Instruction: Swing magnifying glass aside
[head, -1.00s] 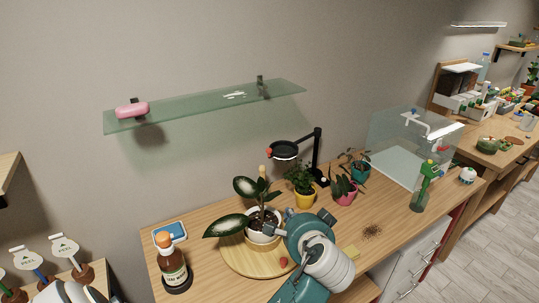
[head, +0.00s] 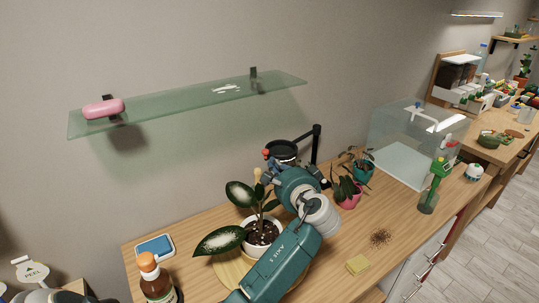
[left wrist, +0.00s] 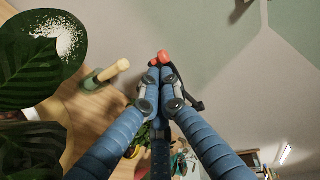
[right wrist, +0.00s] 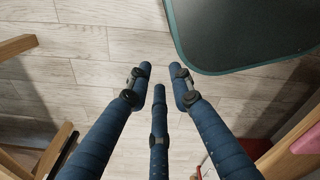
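The magnifying glass (head: 283,150) has a dark round lens ring on a black jointed stand at the back of the wooden table. A red knob (head: 266,153) sits on the ring's left side. My left gripper (left wrist: 160,68) has its fingertips close together on this red knob, which shows at their tips in the left wrist view (left wrist: 165,57). In the head view the left arm hides much of the stand. A white-potted plant (head: 262,232) with large variegated leaves stands just left of the arm. My right gripper (right wrist: 161,70) is open and empty above the floor.
A glass shelf (head: 190,101) with a pink object (head: 103,108) hangs above. A brown bottle (head: 157,283) and a blue-topped item (head: 155,246) stand at left.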

